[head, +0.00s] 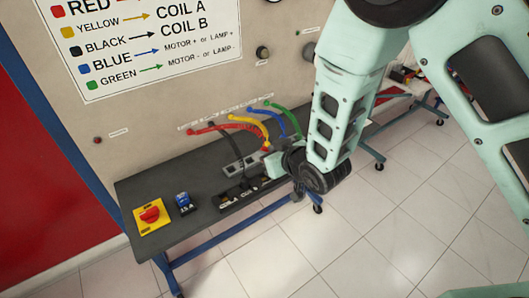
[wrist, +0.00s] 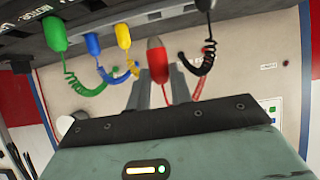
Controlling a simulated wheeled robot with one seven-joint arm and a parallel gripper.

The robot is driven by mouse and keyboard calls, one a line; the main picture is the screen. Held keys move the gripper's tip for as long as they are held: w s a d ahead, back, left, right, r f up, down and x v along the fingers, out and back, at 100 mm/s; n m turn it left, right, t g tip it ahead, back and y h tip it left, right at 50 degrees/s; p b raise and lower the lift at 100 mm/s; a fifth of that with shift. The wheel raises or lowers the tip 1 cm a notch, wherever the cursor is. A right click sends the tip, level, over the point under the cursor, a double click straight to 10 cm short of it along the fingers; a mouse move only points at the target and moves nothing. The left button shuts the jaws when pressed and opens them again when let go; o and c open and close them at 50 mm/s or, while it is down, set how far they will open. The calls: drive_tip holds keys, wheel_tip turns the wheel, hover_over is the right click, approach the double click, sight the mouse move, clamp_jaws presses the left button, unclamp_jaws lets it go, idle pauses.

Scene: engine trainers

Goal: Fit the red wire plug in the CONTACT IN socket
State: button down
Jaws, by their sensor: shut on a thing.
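My gripper (wrist: 161,85) is shut on the red wire plug (wrist: 158,62), which stands between its fingers in the wrist view. The plug's grey tip points at the dark socket bar (wrist: 180,22) at the top; I cannot tell whether they touch. A coiled red wire (wrist: 197,85) runs behind the plug. In the head view my gripper (head: 272,162) is over the bench by the grey bar, and the red wire (head: 225,127) arcs from the panel towards it. The plug is hidden there. I cannot read which socket is CONTACT IN.
Green (wrist: 54,34), blue (wrist: 92,44), yellow (wrist: 122,34) and black (wrist: 205,5) plugs sit along the bar with coiled wires. On the bench (head: 140,187) are a yellow box with a red knob (head: 151,215) and a blue part (head: 184,202). Bench space around these is clear.

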drive_tip(key=shift+f+b, duration=1.2)
drive_tip(key=shift+f, duration=1)
drive_tip(key=shift+f+b, duration=0.45)
drive_tip(key=shift+b, duration=0.1)
drive_tip(key=shift+f+b, duration=0.85)
drive_tip(key=shift+b, duration=0.15)
drive_tip(key=c, duration=1.5)
unclamp_jaws()
drive_tip(key=shift+r+p+v, duration=0.2)
drive_tip(key=shift+p+v, duration=0.2)
drive_tip(key=shift+v, duration=0.85)
drive_tip(key=shift+r+p+v, duration=0.25)
drive_tip(key=shift+p+v, duration=0.1)
drive_tip(key=shift+v, duration=0.95)
drive_tip(key=shift+w+a+r, duration=0.1)
drive_tip(key=shift+w+a, duration=0.05)
drive_tip(key=shift+w, duration=0.05)
